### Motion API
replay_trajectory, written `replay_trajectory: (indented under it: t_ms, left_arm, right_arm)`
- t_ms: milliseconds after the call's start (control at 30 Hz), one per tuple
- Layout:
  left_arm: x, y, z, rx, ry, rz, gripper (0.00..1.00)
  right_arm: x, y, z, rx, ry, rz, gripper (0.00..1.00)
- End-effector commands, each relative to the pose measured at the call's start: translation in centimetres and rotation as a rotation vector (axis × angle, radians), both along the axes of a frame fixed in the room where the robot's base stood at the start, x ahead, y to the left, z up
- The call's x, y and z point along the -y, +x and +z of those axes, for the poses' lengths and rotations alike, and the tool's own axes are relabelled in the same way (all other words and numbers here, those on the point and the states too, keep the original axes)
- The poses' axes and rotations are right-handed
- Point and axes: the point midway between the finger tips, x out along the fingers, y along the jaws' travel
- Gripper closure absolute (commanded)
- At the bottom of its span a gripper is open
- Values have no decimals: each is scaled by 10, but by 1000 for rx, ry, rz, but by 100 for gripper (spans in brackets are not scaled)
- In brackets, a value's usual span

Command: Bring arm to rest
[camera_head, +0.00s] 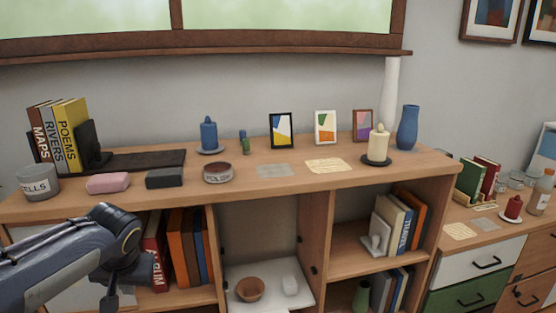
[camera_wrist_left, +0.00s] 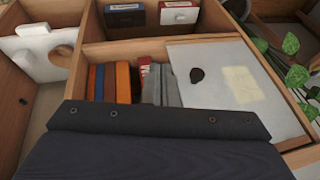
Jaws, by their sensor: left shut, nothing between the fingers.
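My left arm comes in from the left in the camera_head view, with its dark left gripper (camera_head: 124,277) hanging in front of the shelf unit's left part, below the wooden top. The gripper is shut and empty, and part of it is cut off or hidden by the wrist. It is apart from the pink box (camera_head: 108,183) and dark box (camera_head: 164,178) on the top. In the left wrist view a dark panel of my own fills the lower middle, and no fingertips show. My right gripper is not in view.
The wooden shelf top (camera_head: 300,181) holds candles, frames, a blue vase (camera_head: 407,128) and a glass jar (camera_head: 38,181). Upright books (camera_head: 187,250) stand in the compartment beside my gripper. A brown bowl (camera_head: 250,289) stands lower right of it. Leafy plants (camera_wrist_left: 292,75) show in the left wrist view.

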Motion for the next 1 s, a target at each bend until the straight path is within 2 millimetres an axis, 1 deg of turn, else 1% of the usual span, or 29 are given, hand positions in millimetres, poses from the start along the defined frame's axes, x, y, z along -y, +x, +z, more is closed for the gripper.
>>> replay_trajectory:
  t_ms: [33, 67, 100, 167, 200, 300, 400, 500, 600, 1000]
  left_arm:
    - [6, -30, -1, 8, -87, -14, 100]
    - [13, -47, -2, 12, -139, -27, 100]
    - [23, -69, -5, 22, -204, -48, 100]
    - [41, -99, -9, 45, -294, -78, 100]
    - [53, -118, -12, 62, -346, -96, 100]
    - [81, -157, -19, 110, -450, -131, 100]
    - [104, -184, -28, 153, -517, -152, 100]
    - [118, -199, -35, 182, -555, -162, 100]
    - [125, -206, -38, 197, -572, -168, 100]
    - [127, -206, -39, 197, -576, -169, 100]
  right_arm:
    - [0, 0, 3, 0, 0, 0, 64]
    - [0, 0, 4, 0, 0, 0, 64]
    - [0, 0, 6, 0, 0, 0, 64]
    - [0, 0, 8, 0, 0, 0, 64]
    - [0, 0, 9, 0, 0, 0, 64]
    - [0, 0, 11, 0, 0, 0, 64]
    - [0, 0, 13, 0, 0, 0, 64]
    - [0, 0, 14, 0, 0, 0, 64]
    - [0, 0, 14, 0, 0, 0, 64]
    - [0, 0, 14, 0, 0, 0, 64]
